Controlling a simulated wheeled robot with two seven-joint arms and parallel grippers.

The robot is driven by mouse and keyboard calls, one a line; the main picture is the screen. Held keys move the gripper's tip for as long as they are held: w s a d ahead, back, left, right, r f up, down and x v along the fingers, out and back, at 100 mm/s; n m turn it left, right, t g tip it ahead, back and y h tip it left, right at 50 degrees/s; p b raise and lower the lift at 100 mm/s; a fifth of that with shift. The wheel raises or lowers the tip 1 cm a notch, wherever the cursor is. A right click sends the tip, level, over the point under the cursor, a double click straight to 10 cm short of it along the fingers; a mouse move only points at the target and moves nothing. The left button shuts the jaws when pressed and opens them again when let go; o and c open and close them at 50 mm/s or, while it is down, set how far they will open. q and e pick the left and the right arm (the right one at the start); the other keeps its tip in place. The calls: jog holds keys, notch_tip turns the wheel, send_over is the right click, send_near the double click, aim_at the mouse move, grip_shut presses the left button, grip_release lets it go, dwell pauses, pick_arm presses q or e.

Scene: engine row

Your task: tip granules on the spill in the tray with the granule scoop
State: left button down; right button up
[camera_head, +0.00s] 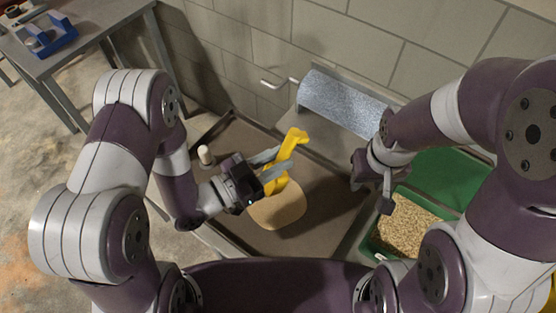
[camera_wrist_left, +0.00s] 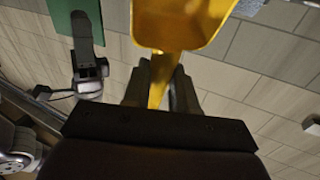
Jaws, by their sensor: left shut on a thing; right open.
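My left gripper (camera_head: 277,164) is shut on the yellow granule scoop (camera_head: 295,141) and holds it upright-looking over the tray (camera_head: 325,232). In the left wrist view the scoop (camera_wrist_left: 180,18) shows a broad yellow bowl beyond the fingers; I see no granules in the part in view. A round tan patch (camera_head: 279,210) lies on the tray floor below the scoop; I cannot tell how much is granules and how much spill. My right gripper (camera_head: 372,187) is open and empty near the green granule bin (camera_head: 371,243); it also shows in the left wrist view (camera_wrist_left: 89,82).
Tan granules (camera_head: 408,224) fill the bin, and a green panel (camera_head: 447,172) stands behind it. A blue-grey roll (camera_head: 342,101) hangs by the block wall. A small cream cylinder (camera_head: 205,155) stands at the tray's left. A metal table (camera_head: 90,35) with a blue holder (camera_head: 50,38) is back left.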

aim_at(284, 144)
pick_arm(q)
jog(key=shift+r, duration=0.15)
dwell(0.4)
notch_tip(284, 144, up, 5)
jog(key=p, duration=0.4)
jog(key=shift+p, duration=0.35)
